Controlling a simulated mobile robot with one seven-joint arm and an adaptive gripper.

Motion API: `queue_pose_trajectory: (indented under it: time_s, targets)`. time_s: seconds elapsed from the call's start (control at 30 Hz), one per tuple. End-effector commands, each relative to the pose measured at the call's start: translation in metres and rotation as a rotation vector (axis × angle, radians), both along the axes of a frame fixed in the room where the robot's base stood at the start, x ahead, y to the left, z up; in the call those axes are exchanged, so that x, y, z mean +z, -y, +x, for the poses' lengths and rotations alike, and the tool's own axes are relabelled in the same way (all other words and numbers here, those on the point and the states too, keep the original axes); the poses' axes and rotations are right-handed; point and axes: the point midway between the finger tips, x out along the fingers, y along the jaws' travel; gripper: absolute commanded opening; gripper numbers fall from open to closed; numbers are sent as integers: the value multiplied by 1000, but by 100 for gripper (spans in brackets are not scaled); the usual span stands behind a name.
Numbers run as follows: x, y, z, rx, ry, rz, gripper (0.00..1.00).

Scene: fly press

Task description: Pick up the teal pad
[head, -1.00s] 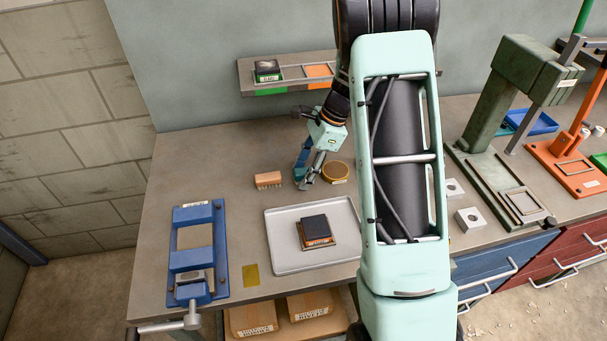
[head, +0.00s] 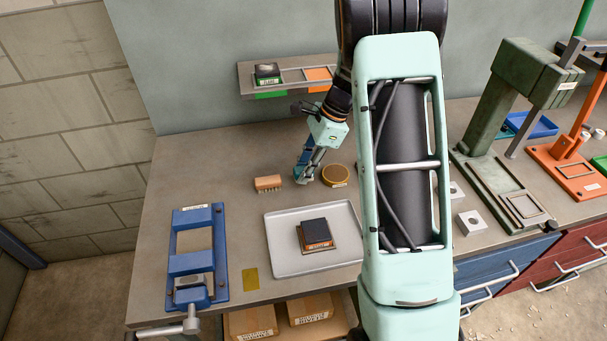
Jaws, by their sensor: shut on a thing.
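My gripper (head: 304,178) points down at the bench, between the wooden brush and the round tin. It is shut on a small bluish-teal thing (head: 303,182), which I take to be the teal pad. Only a little of it shows at the fingertips, and the fingers hide the rest. It is low over the bench top, and I cannot tell whether it touches the bench. No other teal pad shows in the head view.
The brush (head: 267,183) is close on the left and the round tin (head: 335,174) close on the right. A grey tray (head: 284,262) holding a dark-topped block (head: 315,232) lies in front. A blue vise-like fixture (head: 198,262) stands left. A shelf (head: 290,84) is behind.

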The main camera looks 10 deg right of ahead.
Motion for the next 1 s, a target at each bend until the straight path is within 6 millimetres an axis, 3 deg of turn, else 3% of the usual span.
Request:
queue_pose_trajectory:
  time_s: [0.07,0.43,0.7,1.0]
  targets:
    - [14,0,1,1,6,-1,0]
    - [73,0,-51,0,7,0,0]
    - [93,0,-100,-1,3,1,0]
    - [108,0,-132,0,2,0,0]
